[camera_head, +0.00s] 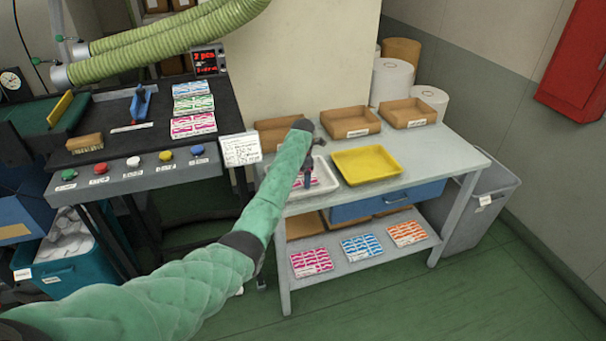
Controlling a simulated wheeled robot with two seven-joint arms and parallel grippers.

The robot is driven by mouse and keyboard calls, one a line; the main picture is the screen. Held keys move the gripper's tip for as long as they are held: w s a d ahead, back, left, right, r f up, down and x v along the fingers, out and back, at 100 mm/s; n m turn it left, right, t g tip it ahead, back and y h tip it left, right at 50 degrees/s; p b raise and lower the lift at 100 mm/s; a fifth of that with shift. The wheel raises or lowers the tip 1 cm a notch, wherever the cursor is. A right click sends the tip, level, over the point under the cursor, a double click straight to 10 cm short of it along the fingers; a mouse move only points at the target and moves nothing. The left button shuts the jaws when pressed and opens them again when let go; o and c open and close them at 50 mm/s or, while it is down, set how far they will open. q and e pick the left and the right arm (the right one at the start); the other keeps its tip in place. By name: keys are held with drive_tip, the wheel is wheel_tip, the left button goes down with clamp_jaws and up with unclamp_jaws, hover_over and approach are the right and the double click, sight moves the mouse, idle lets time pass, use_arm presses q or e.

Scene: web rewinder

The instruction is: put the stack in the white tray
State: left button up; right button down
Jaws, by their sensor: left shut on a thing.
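The white tray (325,181) stands on the grey table, left of the yellow tray. My left arm comes in from the lower left. My left gripper (307,181) is over the white tray, pointing down, and is shut on a pink-and-white stack (299,184). The gripper and forearm hide much of this stack. It shows within the tray's outline; I cannot tell whether it touches the tray floor. My right gripper is not in view.
A yellow tray (367,166) is right of the white tray, with cardboard boxes (350,121) behind. Blue, green and pink stacks (193,125) lie on the black machine bed. More stacks (361,247) lie on the lower shelf. A sign (241,149) stands left of the tray.

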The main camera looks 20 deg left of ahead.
sight(303, 177)
use_arm(q)
drive_tip(key=shift+f, duration=0.1)
drive_tip(key=o, duration=0.9)
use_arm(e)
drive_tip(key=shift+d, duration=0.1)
use_arm(q)
drive_tip(key=shift+r+b, duration=0.3)
drive_tip(key=shift+r, duration=0.15)
wheel_tip(303, 177, up, 2)
drive_tip(key=shift+r+b, duration=0.25)
drive_tip(key=shift+b, duration=0.35)
drive_tip(key=shift+r+b, duration=1.55)
drive_tip(key=shift+r, duration=2.9)
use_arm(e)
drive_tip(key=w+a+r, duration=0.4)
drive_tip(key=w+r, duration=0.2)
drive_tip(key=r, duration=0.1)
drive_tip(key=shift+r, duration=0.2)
use_arm(q)
drive_tip(key=shift+f, duration=0.1)
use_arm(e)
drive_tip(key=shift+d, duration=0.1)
